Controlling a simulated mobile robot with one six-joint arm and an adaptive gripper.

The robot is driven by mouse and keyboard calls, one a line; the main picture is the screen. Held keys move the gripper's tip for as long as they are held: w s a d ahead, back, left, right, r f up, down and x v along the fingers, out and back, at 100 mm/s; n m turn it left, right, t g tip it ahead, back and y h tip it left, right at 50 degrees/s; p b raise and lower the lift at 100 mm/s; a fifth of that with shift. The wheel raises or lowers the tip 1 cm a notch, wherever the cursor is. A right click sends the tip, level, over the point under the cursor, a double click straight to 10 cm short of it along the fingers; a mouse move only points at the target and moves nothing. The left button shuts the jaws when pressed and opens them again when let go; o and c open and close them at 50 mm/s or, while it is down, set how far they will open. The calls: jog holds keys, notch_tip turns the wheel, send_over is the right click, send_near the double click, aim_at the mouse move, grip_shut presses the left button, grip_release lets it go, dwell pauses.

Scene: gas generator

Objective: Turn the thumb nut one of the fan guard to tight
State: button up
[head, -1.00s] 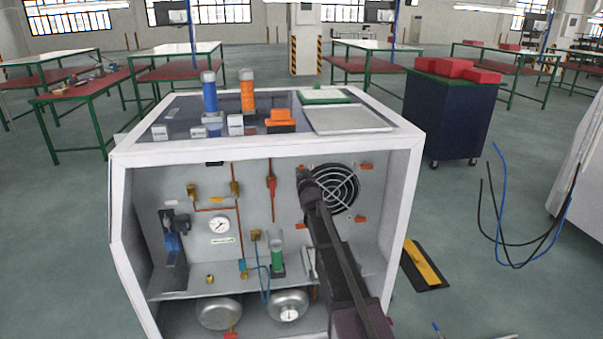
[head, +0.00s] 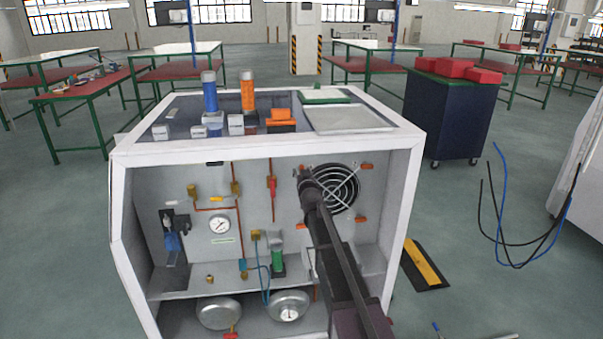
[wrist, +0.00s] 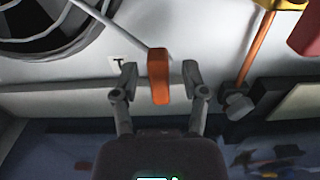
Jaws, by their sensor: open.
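The round black fan guard (head: 340,190) is on the right of the generator's back panel in the head view. Its edge also shows at the upper left of the wrist view (wrist: 50,30). Orange thumb nuts show near its corners, such as the upper right one (head: 367,166). In the wrist view one orange thumb nut (wrist: 158,70) stands between the fingers of my gripper (wrist: 158,82). The gripper is open, with a gap visible on each side of the nut. In the head view my arm hides the fan guard's left part and most of the nut at its upper left.
The white cabinet frame (head: 400,220) surrounds the panel. An orange pipe (wrist: 257,45) and a red part (wrist: 305,32) are to the right of the gripper in the wrist view. A gauge (head: 220,224) and valves are left of my arm in the head view.

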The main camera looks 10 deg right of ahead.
jog(key=s, duration=1.1)
jog(key=shift+s, duration=0.35)
jog(key=s+f+g, duration=0.8)
jog(key=s+f, duration=0.1)
jog(key=s, duration=0.5)
jog(key=s+f+g, duration=0.7)
jog(key=s+f, duration=0.2)
jog(key=s, duration=0.5)
jog(key=s+g, duration=0.3)
jog(key=s, duration=0.3)
notch_tip(320, 180, up, 14)
jog(key=p, duration=1.4)
jog(key=shift+p, duration=0.3)
jog(key=shift+w, duration=0.1)
